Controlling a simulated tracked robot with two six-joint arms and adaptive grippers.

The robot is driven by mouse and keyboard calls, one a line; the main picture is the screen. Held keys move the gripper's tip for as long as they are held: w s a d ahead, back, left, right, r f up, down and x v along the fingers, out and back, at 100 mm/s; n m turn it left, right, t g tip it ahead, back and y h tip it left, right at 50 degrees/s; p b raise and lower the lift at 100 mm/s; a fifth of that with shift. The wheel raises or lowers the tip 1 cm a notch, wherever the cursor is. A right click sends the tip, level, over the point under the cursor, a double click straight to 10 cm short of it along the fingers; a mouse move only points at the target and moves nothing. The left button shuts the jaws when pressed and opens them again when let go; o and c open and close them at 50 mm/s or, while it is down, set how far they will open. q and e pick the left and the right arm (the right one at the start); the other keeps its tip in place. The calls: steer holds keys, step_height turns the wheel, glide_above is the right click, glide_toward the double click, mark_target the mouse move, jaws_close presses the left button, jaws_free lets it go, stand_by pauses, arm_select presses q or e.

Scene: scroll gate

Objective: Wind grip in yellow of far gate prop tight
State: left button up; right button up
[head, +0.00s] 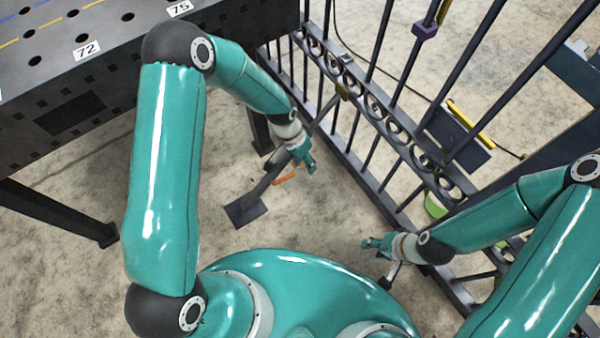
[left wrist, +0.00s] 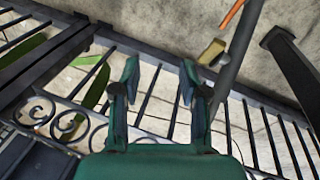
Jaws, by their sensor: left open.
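The far gate prop (head: 268,181) is a dark slanted strut. It runs from a flat foot plate (head: 245,210) on the floor up toward the gate rail. A small yellow grip (head: 343,91) shows at its upper end by the rail; it also shows in the left wrist view (left wrist: 213,52), right of my fingers. An orange piece (head: 284,179) sits lower beside the strut. My left gripper (head: 308,163) is open and empty near the strut, apart from the yellow grip; its fingers also show in the left wrist view (left wrist: 160,78). My right gripper (head: 370,243) is low beside the gate; its finger state is unclear.
The dark barred gate (head: 360,165) with scroll rings runs diagonally at the right. A dark perforated table (head: 60,95) stands at the upper left. A purple block (head: 424,30) sits on a gate bar. Bare floor (head: 185,215) lies around the foot plate.

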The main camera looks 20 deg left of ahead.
arm_select(q)
steer(key=w+a+f+m+y+b, duration=0.3)
steer(key=w+a+f+b, duration=0.1)
steer(key=w+b, duration=0.55)
step_height(320, 180, down, 16)
steer(key=b, duration=0.4)
steer(key=shift+w+a+f, duration=0.1)
steer(key=shift+a+f, duration=0.05)
steer(key=shift+f, duration=0.05)
arm_select(e)
step_height(320, 180, down, 17)
arm_select(q)
steer(key=shift+c, duration=0.2)
jaws_close()
